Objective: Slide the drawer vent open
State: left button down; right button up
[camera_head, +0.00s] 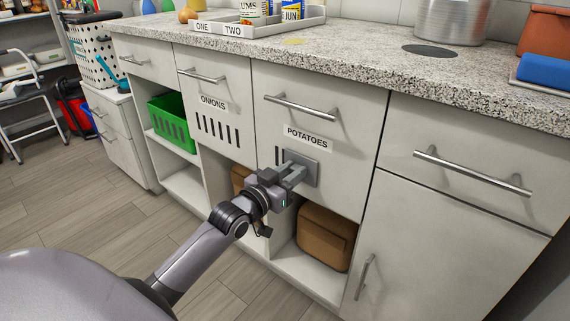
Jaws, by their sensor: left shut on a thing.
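The drawer labelled POTATOES (345,178) is closed in the middle of the cabinet. A grey vent slide plate (312,175) sits on its front, below the label. One dark vent slot (277,155) shows just left of the plate; the rest of the vent is covered by the plate and my gripper. My left gripper (294,174) reaches in from the lower left and is shut on a part of the vent slide, which its fingers mostly hide. My right gripper is not in view.
The ONIONS drawer (208,97) on the left shows several uncovered dark slots. Below are open shelves with a green basket (172,125) and a brown box (326,236). Metal bar handles (470,172) stick out from the drawers. The speckled countertop (370,60) overhangs above.

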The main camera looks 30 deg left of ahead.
aim_at(317, 173)
pick_arm(q)
jog(key=d+p, duration=0.1)
jog(key=d, duration=0.1)
jog(key=d+p, duration=0.1)
jog(key=d, duration=0.1)
jog(key=shift+s+d+r, duration=0.1)
jog(key=shift+s+d, duration=0.1)
jog(key=shift+d, duration=0.7)
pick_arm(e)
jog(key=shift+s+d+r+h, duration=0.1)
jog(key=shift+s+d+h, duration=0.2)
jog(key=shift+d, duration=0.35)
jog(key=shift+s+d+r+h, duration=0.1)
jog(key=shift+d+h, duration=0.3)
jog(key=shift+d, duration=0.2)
pick_arm(q)
jog(key=c, duration=0.9)
grip_release()
jog(key=shift+s, duration=0.15)
